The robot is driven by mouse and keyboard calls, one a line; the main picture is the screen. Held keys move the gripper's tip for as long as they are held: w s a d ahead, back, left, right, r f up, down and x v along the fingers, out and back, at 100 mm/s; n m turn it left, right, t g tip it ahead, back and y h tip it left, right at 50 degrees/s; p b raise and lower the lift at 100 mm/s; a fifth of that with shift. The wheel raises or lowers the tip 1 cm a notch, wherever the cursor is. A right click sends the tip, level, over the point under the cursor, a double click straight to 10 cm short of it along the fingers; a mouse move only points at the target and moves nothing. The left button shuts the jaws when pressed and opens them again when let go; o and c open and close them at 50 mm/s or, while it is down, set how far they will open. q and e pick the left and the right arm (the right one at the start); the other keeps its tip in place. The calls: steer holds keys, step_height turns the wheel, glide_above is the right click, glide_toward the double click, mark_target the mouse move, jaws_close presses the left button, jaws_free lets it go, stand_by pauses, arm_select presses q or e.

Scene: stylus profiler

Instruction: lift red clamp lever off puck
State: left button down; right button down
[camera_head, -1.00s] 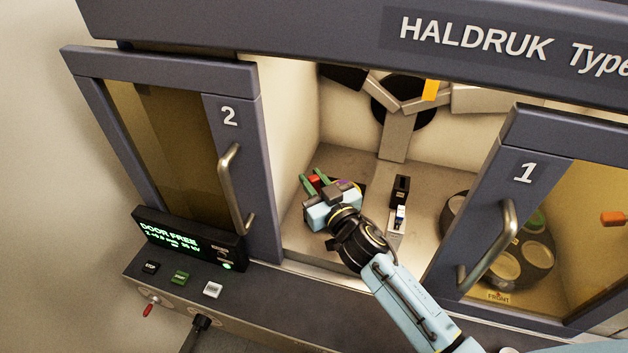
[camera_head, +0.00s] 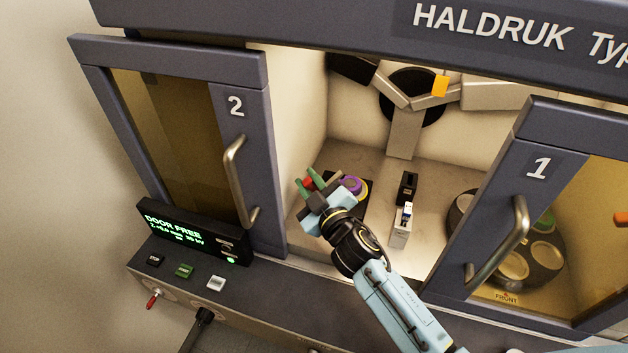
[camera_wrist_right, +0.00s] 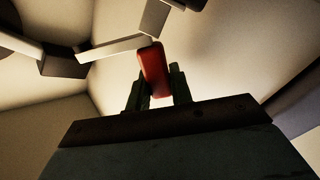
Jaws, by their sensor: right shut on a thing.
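My right gripper (camera_head: 312,180) reaches into the open chamber between the two doors. Its green fingers are shut on the red clamp lever (camera_head: 308,184). In the right wrist view the red lever (camera_wrist_right: 153,70) stands between the fingertips (camera_wrist_right: 158,85). The purple-topped puck (camera_head: 350,185) sits on a dark base with yellow edging, just right of the gripper. The lever is apart from the puck's top, to its left. The gripper hides the near side of the base. My left gripper is not in view.
Door 2 (camera_head: 180,150) stands at the left and door 1 (camera_head: 535,200) at the right. A small dark and white fixture (camera_head: 402,222) stands right of the puck. A round carousel (camera_head: 515,260) is behind door 1. A control panel with a display (camera_head: 190,232) is in front.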

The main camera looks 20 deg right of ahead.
steer(key=shift+s+a+f+n+b, duration=0.1)
steer(key=shift+a+f+n+b, duration=0.15)
steer(key=shift+n, duration=0.5)
steer(key=shift+a+f+n+b, duration=0.2)
steer(key=shift+f+n, duration=0.05)
steer(key=shift+n, duration=0.55)
steer(key=shift+s+a+f+n+b, duration=0.1)
steer(key=shift+a+f+n+b, duration=0.15)
steer(key=shift+n, duration=0.5)
steer(key=shift+f, duration=0.1)
steer(key=c, duration=1.2)
jaws_free()
steer(key=shift+c, duration=0.2)
steer(key=s+d+b, duration=0.1)
steer(key=s+d, duration=0.1)
steer(key=s, duration=1.1)
steer(key=shift+d, duration=0.3)
